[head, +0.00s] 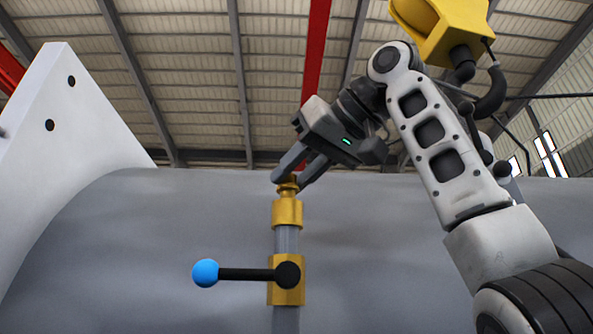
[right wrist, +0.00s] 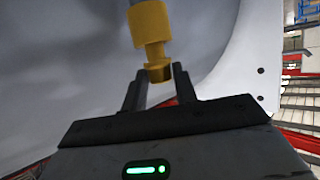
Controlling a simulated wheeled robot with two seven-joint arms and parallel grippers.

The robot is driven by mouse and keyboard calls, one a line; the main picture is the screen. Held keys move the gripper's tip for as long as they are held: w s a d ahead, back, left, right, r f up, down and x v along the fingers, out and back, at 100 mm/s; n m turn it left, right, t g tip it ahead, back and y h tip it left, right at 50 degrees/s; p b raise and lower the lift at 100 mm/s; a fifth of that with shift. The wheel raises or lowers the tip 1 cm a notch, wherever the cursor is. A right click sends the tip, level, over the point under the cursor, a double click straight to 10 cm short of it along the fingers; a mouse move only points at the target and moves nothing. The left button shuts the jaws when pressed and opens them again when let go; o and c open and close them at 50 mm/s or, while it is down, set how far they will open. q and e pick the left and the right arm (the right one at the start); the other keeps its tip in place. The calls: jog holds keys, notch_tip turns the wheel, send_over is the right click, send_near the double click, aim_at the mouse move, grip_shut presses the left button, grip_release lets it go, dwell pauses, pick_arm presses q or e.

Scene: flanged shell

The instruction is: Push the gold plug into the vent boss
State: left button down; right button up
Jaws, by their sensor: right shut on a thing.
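The gold plug (head: 288,186) is at the top of the vertical pipe in the head view, between the fingertips of my right gripper (head: 291,180). Right below it is the wider gold vent boss (head: 287,213), upright on the grey pipe. In the right wrist view the plug (right wrist: 158,73) sits between the two dark fingers of the gripper (right wrist: 157,84), in line with the boss (right wrist: 150,25). Plug and boss look to be touching; how deep the plug sits cannot be told. My right gripper is shut on the plug, tilted from the upper right. My left gripper is not in view.
A gold valve body (head: 287,292) with a black lever and blue ball (head: 205,273) sits lower on the pipe. The large grey shell (head: 130,240) fills the background. A white flange plate (head: 65,130) with dark holes stands at left. Open space surrounds the pipe's top.

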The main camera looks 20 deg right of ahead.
jog(key=shift+f+b, duration=0.75)
jog(key=shift+f, duration=0.2)
jog(key=o, duration=1)
jog(key=v, duration=1.6)
jog(key=shift+r, duration=0.1)
